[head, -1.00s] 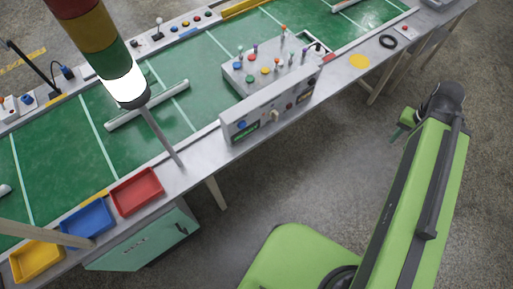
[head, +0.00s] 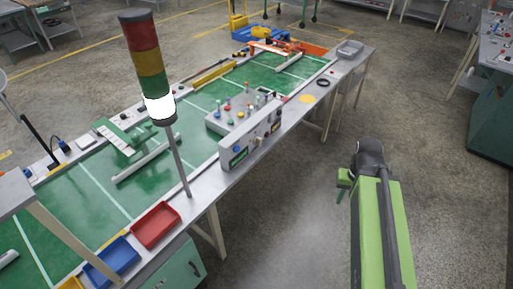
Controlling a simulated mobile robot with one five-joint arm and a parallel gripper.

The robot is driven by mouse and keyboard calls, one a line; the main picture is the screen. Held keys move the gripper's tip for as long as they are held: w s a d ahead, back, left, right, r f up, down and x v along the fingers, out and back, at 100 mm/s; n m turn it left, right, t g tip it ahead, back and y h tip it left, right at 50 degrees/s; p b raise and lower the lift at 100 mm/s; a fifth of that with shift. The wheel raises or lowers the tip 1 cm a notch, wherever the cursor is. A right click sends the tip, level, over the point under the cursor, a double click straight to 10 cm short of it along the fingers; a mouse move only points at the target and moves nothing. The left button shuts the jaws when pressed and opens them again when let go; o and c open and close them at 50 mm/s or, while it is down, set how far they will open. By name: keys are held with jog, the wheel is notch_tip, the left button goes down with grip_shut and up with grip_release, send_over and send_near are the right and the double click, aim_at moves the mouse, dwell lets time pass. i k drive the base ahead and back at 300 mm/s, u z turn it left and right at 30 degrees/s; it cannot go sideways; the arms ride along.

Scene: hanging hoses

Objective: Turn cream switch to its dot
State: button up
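A grey control box (head: 226,122) stands on the near side of the green-topped table. The cream switch (head: 257,141) is a small pale knob on its front panel, which faces the aisle. It is too small to read its angle or to make out its dot. A blue button and a green label sit to its left on the panel. My gripper (head: 344,186) is at the end of my green arm, to the right of the box and apart from it, over the floor. Its fingers are small and partly hidden, so its opening cannot be read.
A signal tower (head: 149,65) rises from the table left of the box. A red tray (head: 155,225) and a blue tray (head: 112,262) lie along the near edge. A yellow disc (head: 307,99) and a black ring (head: 323,82) lie right of the box. The aisle floor is open.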

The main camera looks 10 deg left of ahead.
aim_at(258, 140)
jog(key=u, duration=1.65)
jog(key=k, duration=0.95)
jog(key=i, duration=1.95)
jog(key=u, duration=0.05)
